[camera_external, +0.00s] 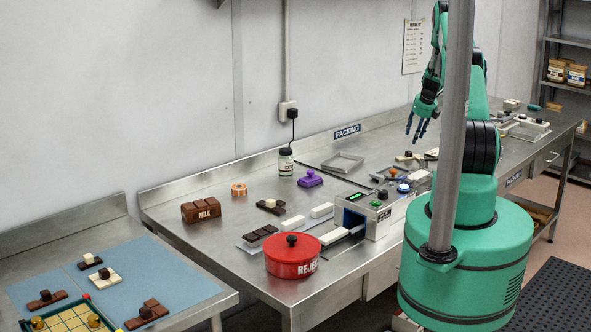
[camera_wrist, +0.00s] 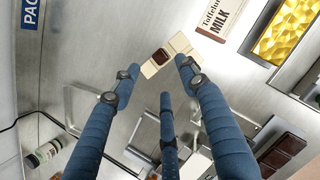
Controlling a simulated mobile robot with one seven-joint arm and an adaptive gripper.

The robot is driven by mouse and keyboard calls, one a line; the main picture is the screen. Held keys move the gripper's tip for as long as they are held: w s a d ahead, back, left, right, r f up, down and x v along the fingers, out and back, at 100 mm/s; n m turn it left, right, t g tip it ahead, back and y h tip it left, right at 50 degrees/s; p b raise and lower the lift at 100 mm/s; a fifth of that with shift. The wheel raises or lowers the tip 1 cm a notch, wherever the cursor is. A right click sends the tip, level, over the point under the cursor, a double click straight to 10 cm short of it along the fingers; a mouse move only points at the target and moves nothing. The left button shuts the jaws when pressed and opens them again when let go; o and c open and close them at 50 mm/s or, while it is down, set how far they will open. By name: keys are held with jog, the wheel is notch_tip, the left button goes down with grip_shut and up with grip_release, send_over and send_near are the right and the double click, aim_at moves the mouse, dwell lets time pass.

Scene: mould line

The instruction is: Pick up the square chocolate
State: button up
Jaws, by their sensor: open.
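In the wrist view a small dark square chocolate (camera_wrist: 161,57) sits on a cream-coloured bar (camera_wrist: 180,43), just beyond my fingertips. In the external view a small dark piece on a pale bar (camera_external: 408,156) lies on the bench below my gripper; I cannot tell for sure that it is the same one. My gripper (camera_external: 416,132) has blue fingers, is open and empty, and hangs above the bench. In the wrist view the fingers of my gripper (camera_wrist: 158,77) are spread and apart from the chocolate.
A grey machine (camera_external: 372,215) and a red lidded pot (camera_external: 292,262) stand at the front of the steel bench. A MILK wrapper (camera_wrist: 221,22) shows in the wrist view.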

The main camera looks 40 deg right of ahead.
aim_at(409, 152)
jog(key=shift+x, duration=1.9)
jog(key=shift+f, duration=0.1)
jog(key=shift+p+x, duration=0.6)
jog(key=shift+x, duration=1.9)
jog(key=shift+s, duration=0.1)
grip_shut()
